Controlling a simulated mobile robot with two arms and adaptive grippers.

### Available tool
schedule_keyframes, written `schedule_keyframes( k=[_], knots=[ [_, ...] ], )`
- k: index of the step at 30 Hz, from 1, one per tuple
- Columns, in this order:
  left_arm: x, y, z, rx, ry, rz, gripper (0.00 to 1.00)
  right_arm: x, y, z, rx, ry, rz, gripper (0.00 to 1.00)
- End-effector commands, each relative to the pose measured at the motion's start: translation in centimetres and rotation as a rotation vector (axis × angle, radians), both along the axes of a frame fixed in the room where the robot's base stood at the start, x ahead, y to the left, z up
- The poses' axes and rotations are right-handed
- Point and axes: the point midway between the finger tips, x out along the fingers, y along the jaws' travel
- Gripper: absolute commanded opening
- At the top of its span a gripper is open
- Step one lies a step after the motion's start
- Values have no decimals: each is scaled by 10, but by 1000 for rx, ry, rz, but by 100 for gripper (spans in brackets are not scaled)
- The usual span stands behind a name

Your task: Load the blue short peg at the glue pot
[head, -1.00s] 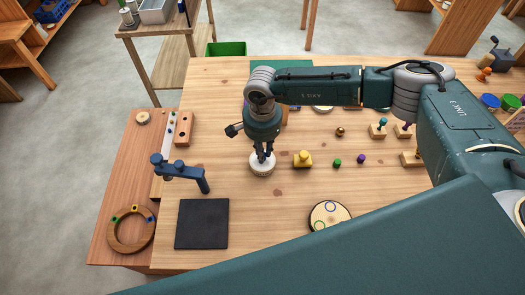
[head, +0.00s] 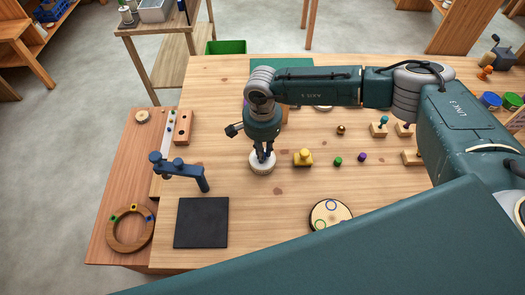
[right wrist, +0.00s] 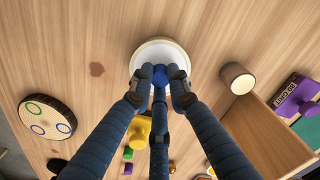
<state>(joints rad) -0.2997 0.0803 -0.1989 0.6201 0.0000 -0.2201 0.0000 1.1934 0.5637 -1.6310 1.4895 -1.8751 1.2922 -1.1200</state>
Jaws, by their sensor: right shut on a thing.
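The white round glue pot (head: 262,168) stands on the wooden table below my right gripper (head: 263,156). In the right wrist view, the pot's pale rim (right wrist: 148,50) shows just beyond the fingertips. My right gripper (right wrist: 160,84) is shut on the blue short peg (right wrist: 160,74), whose round blue end shows between the fingers. The peg is over or at the pot's top; I cannot tell whether it touches it. In the head view the peg is hidden by the fingers. My left gripper is not in view.
A yellow knobbed block (head: 303,158) stands right of the pot, with small green (head: 337,162) and purple (head: 362,158) pegs beyond. A dark blue fixture (head: 180,172) stands to the left. A black mat (head: 202,223) and a ringed wooden disc (head: 329,214) lie nearer.

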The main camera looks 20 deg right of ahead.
Motion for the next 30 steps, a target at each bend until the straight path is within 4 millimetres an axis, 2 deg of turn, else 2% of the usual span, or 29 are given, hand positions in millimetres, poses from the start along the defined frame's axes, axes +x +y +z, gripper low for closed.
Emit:
schedule_keyframes(
  k=[30],
  knots=[
    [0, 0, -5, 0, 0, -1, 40, -1, 0, -2, -1, 2, 0, 0]
  ],
)
